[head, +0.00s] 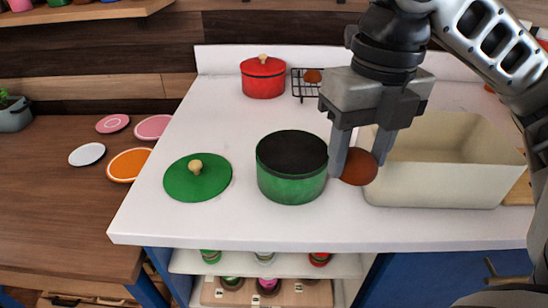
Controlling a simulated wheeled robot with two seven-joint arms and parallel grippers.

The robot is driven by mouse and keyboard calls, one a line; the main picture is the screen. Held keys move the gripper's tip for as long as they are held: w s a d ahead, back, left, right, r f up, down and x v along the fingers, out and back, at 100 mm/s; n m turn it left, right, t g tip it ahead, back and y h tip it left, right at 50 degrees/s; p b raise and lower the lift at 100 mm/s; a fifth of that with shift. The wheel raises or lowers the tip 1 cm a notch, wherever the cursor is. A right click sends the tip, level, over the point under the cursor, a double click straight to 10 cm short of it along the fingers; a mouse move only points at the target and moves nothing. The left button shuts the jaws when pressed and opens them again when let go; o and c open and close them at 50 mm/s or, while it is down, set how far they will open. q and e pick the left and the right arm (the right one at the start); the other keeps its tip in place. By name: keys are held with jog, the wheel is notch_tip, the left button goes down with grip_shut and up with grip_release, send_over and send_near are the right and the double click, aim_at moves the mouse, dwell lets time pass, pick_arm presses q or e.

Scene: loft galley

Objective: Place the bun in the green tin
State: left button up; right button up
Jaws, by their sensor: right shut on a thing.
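The green tin (291,184) stands on the white counter with its dark inside facing up. Its green lid (215,182) with a pale knob lies flat to its left. My right gripper (359,160) comes down from the upper right and is shut on a reddish-brown bun (359,171). The bun is held between the fingertips, just right of the tin's rim and not over its opening. Whether it touches the tin I cannot tell. My left gripper is out of view.
A large cream bin (445,188) stands right behind and beside the held bun. A red lidded pot (262,81) and a black wire rack (299,85) with a brown item (313,76) are at the back. The counter's front left is clear.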

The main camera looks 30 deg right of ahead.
jog(key=w+f, duration=0.3)
jog(key=w, duration=0.1)
jog(key=w+f, duration=0.3)
jog(key=w, duration=0.2)
jog(key=w+f+b, duration=0.1)
jog(key=w+f, duration=0.2)
jog(key=w, duration=0.1)
jog(key=shift+w, duration=0.15)
jog(key=f, duration=0.3)
jog(key=shift+w+f, duration=0.1)
jog(key=shift+w, duration=0.25)
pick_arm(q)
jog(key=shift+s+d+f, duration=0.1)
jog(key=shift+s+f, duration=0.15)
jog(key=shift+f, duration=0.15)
pick_arm(e)
jog(key=shift+f, duration=0.35)
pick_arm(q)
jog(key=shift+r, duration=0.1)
pick_arm(e)
jog(key=o, duration=1)
jog(key=shift+f, duration=0.15)
jog(key=shift+c, duration=0.2)
